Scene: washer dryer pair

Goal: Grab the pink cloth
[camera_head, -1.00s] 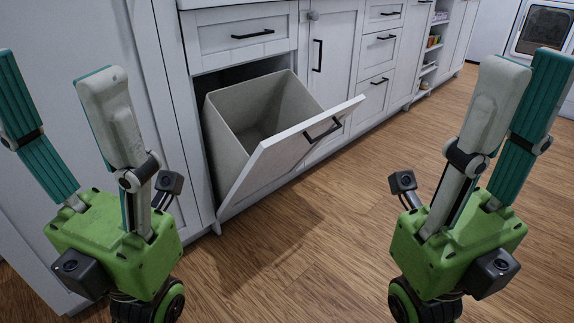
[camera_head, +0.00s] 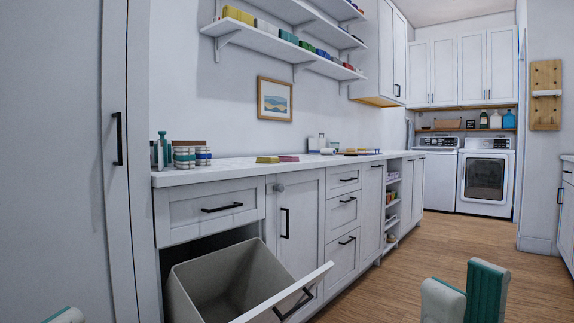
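A small flat pink item (camera_head: 288,158), which looks like the folded pink cloth, lies on the white countertop (camera_head: 222,171). A similar yellow one (camera_head: 267,160) lies just to its left. My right gripper (camera_head: 465,288) shows at the bottom right, with its two fingertips apart and nothing seen between them. It is in front of the cabinets, well away from the pink cloth. Only a fingertip of my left gripper (camera_head: 65,316) shows at the bottom left edge; the rest is out of frame.
A tilt-out bin (camera_head: 232,280) stands open below the counter, its front jutting out. Striped jars (camera_head: 192,157) stand at the counter's left end. Shelves (camera_head: 285,45) hang above. Wood floor (camera_head: 440,252) is clear on the right, toward a washer and dryer (camera_head: 484,178).

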